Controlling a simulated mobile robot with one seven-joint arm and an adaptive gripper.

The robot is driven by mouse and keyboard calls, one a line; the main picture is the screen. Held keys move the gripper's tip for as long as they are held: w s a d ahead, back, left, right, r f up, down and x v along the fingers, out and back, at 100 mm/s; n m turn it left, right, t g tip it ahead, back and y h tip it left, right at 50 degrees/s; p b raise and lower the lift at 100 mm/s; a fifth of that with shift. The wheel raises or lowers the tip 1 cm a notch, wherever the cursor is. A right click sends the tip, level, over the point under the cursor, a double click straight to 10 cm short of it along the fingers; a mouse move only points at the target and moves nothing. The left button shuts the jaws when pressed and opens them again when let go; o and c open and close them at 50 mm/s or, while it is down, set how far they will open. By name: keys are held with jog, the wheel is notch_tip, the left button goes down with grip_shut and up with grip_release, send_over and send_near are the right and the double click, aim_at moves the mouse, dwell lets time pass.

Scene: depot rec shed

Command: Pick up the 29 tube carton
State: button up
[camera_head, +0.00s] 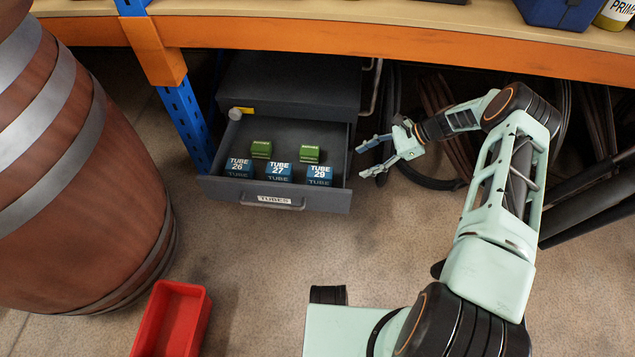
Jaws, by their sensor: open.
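The 29 tube carton (319,174) is a small blue box with white lettering. It sits upright at the front right of the open drawer (328,201), whose front label reads TUBES. The 27 carton (278,171) stands to its left, and the 26 carton (239,166) is at the far left. Two green boxes lie behind them, one (309,154) behind the 29 carton and one (261,149) further left. My gripper (359,163) is open and empty, just right of the drawer's right side, with its fingers pointing left toward it.
The dark cabinet (290,84) stands under an orange-edged shelf (400,56) with a blue post (186,122) at left. A wooden barrel (75,190) fills the left. A red bin (172,318) is on the floor. Dark hoses lie at right. Floor before the drawer is clear.

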aim_at(324, 172)
jog(key=a+f+m+b, duration=0.1)
jog(key=a+f, duration=0.1)
jog(key=a, duration=0.2)
jog(key=a+f+y+b, duration=0.1)
jog(key=a+f, duration=0.2)
jog(key=a, duration=0.1)
jog(key=a+f+m+t+y+b, duration=0.1)
jog(key=a+f, duration=0.2)
jog(key=a, duration=0.1)
jog(key=shift+a+f+m+b, duration=0.1)
jog(key=shift+m+b, duration=0.2)
jog(key=shift+b, duration=0.05)
jog(key=c, duration=1.4)
jog(key=shift+o, duration=0.2)
